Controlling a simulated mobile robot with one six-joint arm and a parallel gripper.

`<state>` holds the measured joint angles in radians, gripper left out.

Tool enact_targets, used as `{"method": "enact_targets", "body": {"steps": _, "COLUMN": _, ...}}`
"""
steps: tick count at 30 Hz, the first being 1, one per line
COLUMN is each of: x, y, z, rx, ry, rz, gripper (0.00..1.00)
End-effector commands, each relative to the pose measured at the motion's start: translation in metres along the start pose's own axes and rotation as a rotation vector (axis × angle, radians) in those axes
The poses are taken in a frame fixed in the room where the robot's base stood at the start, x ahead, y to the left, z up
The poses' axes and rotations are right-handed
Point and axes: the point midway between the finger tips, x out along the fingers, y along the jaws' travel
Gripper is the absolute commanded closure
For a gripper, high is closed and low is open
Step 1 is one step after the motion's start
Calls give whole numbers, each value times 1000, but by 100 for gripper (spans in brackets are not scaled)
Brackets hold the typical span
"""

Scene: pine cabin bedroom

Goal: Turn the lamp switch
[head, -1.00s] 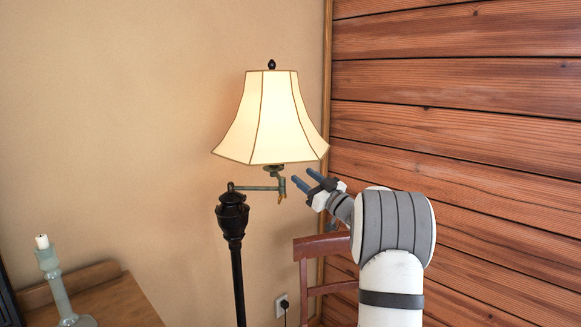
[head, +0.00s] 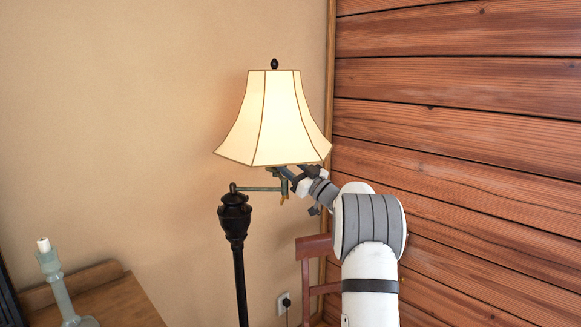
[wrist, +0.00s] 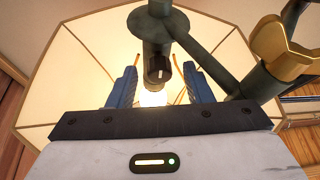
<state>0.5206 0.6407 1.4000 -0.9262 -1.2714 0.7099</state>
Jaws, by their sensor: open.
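The floor lamp has a lit cream shade (head: 272,120), a black post (head: 236,222) and a greenish swing arm (head: 258,189). The small dark lamp switch (wrist: 158,69) shows in the wrist view below the socket, with the glowing bulb (wrist: 152,98) behind it. My gripper (head: 284,172) is just under the shade's right lower edge. In the wrist view my gripper (wrist: 160,77) is open, with one blue finger on each side of the switch. Gaps show on both sides, so neither finger appears to touch it. The switch is hidden in the head view.
The swing-arm joint with a brass knob (wrist: 282,48) is close to the right finger in the wrist view. A wooden desk (head: 115,297) with a candlestick (head: 58,285) is at left. The plank wall (head: 470,150) is at right.

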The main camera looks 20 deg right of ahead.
Motion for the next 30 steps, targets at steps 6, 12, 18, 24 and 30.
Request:
{"method": "enact_targets", "body": {"steps": 6, "x": -1, "y": 0, "z": 0, "rx": 0, "ry": 0, "rz": 0, "gripper": 64}}
{"method": "enact_targets", "body": {"steps": 12, "x": -1, "y": 0, "z": 0, "rx": 0, "ry": 0, "rz": 1, "gripper": 80}}
{"method": "enact_targets", "body": {"steps": 18, "x": -1, "y": 0, "z": 0, "rx": 0, "ry": -1, "rz": 0, "gripper": 97}}
{"method": "enact_targets", "body": {"steps": 24, "x": -3, "y": 1, "z": 1, "rx": -12, "ry": -2, "rz": -1, "gripper": 99}}
{"method": "enact_targets", "body": {"steps": 30, "x": -4, "y": 4, "z": 2, "rx": -79, "ry": -4, "rz": -28, "gripper": 99}}
